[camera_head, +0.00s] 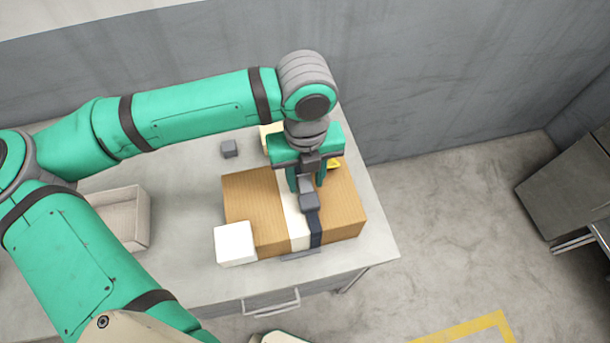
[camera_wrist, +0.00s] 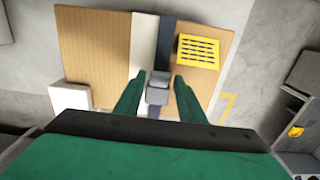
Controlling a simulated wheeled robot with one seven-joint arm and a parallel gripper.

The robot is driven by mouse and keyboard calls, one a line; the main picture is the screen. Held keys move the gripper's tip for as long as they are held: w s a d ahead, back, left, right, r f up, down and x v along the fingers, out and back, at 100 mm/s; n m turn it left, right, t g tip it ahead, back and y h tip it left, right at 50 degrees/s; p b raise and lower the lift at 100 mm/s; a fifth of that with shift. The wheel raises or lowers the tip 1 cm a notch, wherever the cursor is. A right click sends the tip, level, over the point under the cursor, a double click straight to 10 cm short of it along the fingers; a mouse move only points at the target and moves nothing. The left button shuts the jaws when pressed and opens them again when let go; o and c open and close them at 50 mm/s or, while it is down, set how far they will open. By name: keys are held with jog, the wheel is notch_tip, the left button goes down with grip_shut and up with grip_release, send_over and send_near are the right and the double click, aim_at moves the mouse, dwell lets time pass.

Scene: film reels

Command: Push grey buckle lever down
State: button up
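A brown box (camera_head: 258,205) lies on the bench with a white band (camera_head: 294,215) and a dark strap (camera_head: 315,230) across it. A grey buckle (camera_head: 309,201) sits on the strap on top of the box; it also shows in the wrist view (camera_wrist: 158,88). Its lever is too small to tell apart clearly. My gripper (camera_head: 306,186) points down above the box, near the buckle. In the wrist view my two green fingers (camera_wrist: 160,95) are apart, with the buckle showing between them. I cannot tell whether they touch it.
A white block (camera_head: 235,243) stands at the box's front left corner. A yellow slotted piece (camera_wrist: 198,51) lies on the box right of the strap. A small grey cube (camera_head: 229,148) and a pale open tray (camera_head: 128,217) are on the bench (camera_head: 190,190).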

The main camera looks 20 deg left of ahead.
jog(key=c, duration=0.7)
jog(key=shift+w+a, duration=0.1)
jog(key=shift+w, duration=0.05)
jog(key=g, duration=0.1)
jog(key=h, duration=0.1)
jog(key=g, duration=0.1)
jog(key=shift+w+a+f+g+h, duration=0.25)
jog(key=shift+w+g+h, duration=0.05)
jog(key=shift+w+h, duration=0.1)
jog(key=shift+w+a+f+g+h, duration=0.15)
jog(key=shift+g+h, duration=0.25)
jog(key=shift+g, duration=0.2)
jog(key=shift+w+f+g+h, duration=0.15)
jog(key=shift+g+h, duration=0.25)
jog(key=shift+g, duration=0.2)
jog(key=shift+s, duration=0.1)
jog(key=o, duration=1.1)
